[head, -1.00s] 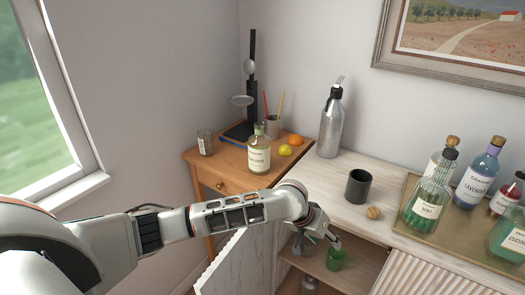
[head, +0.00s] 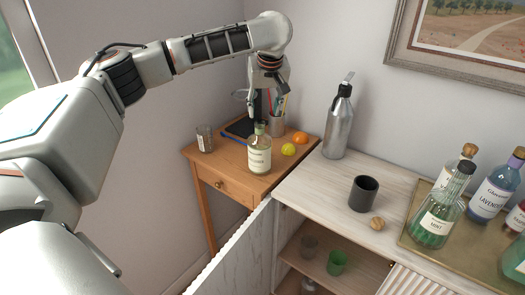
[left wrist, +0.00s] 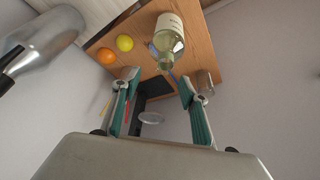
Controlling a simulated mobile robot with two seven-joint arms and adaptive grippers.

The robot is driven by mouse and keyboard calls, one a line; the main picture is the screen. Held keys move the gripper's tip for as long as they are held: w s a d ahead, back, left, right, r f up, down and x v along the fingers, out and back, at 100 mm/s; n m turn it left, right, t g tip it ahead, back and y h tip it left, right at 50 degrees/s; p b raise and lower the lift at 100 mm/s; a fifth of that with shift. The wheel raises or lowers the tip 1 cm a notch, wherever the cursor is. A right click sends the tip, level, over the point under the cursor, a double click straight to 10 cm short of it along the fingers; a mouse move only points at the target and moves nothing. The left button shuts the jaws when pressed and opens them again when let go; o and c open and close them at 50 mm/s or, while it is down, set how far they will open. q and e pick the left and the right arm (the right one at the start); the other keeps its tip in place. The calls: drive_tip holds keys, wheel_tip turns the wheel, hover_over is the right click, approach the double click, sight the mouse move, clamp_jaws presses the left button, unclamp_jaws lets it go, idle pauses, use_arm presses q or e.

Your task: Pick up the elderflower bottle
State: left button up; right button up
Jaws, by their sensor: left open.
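The elderflower bottle (head: 259,158), pale yellow-green glass with a cream label, stands upright on the small wooden side table (head: 228,175). I cannot read its label fully. In the left wrist view the bottle (left wrist: 168,40) lies beyond the fingertips, near the picture's top middle. My left gripper (head: 269,103) is open and empty, pointing down above and behind the bottle, apart from it. Its two green-padded fingers (left wrist: 160,85) are spread in the left wrist view. My right gripper is not in view.
A lemon (head: 288,149), an orange (head: 299,138), a glass (head: 205,138) and a pencil cup (head: 277,122) stand around the bottle. A steel siphon (head: 338,122) and dark cup (head: 363,193) are on the cabinet top. The cabinet door (head: 235,252) stands open.

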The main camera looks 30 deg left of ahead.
sight(260, 124)
use_arm(q)
drive_tip(key=x, duration=0.4)
drive_tip(key=s+x, duration=0.1)
drive_tip(key=x, duration=0.1)
drive_tip(key=shift+w+a+f, duration=0.1)
drive_tip(key=shift+a+f, duration=0.1)
drive_tip(key=shift+a, duration=0.2)
drive_tip(key=shift+w+a+f, duration=0.1)
drive_tip(key=shift+w+f, duration=0.15)
drive_tip(key=shift+f, duration=0.25)
clamp_jaws()
drive_tip(key=shift+r, duration=0.1)
